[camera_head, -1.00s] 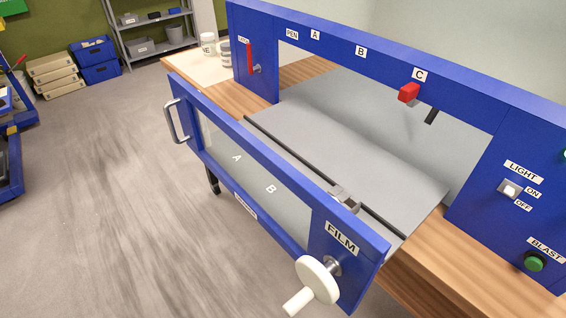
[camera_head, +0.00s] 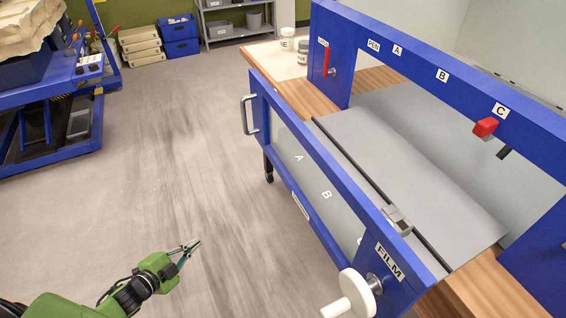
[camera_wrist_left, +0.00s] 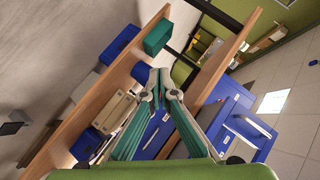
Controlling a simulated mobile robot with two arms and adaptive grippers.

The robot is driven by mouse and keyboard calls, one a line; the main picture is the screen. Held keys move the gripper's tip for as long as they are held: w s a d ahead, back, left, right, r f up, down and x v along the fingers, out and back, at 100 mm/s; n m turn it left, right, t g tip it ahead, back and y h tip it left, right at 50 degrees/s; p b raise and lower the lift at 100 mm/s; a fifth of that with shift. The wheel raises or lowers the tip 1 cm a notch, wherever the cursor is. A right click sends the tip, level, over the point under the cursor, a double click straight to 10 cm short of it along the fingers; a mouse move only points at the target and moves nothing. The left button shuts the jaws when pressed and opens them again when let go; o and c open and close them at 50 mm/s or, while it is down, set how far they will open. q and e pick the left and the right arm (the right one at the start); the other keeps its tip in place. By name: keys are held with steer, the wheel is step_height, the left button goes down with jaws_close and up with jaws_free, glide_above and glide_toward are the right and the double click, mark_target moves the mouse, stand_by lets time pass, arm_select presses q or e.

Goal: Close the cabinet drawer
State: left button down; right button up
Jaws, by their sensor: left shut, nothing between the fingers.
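The cabinet (camera_head: 425,62) is a blue-framed box on a wooden bench at the right of the head view. Its drawer is out: the blue front panel (camera_head: 330,172) with a clear window, labelled A, B and FILM, stands away from the frame, with a grey tray surface (camera_head: 400,150) behind it. A metal handle (camera_head: 246,116) is on the panel's left end, and a white crank (camera_head: 355,295) on its right end. My left gripper (camera_head: 191,248) is shut and empty, left of the panel and apart from it. Its fingers also show in the left wrist view (camera_wrist_left: 160,82). My right gripper is not seen.
A blue cart (camera_head: 85,75) with a pale rock stands at the left. Blue bins (camera_head: 180,38) and a grey shelf (camera_head: 235,30) are at the back. Open grey floor lies between cart and cabinet. The wrist view shows wooden boards (camera_wrist_left: 95,98) and a teal box (camera_wrist_left: 158,37).

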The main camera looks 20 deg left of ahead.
arm_select(q)
steer(key=w+d+r+m+t+h+p, duration=0.1)
steer(key=w+d+r+m+h, duration=0.2)
steer(key=r, duration=0.6)
steer(key=w+d+r+m+h, duration=0.1)
steer(key=d+r+m+h, duration=0.25)
steer(key=r, duration=0.55)
steer(key=m+g+h+p, duration=0.2)
steer(key=m+h, duration=0.3)
steer(key=m, duration=0.3)
glide_toward(293, 168)
steer(key=p+x, duration=0.1)
steer(key=x, duration=0.1)
steer(key=p+x, duration=0.3)
steer(key=x, duration=0.1)
steer(key=shift+w+d+r, duration=0.1)
steer(key=shift+d+r, duration=0.05)
steer(key=shift+r, duration=0.2)
steer(key=shift+w+d+f, duration=0.15)
steer(key=shift+w+d, duration=0.05)
steer(key=shift+d, duration=0.05)
steer(key=shift+d, duration=0.1)
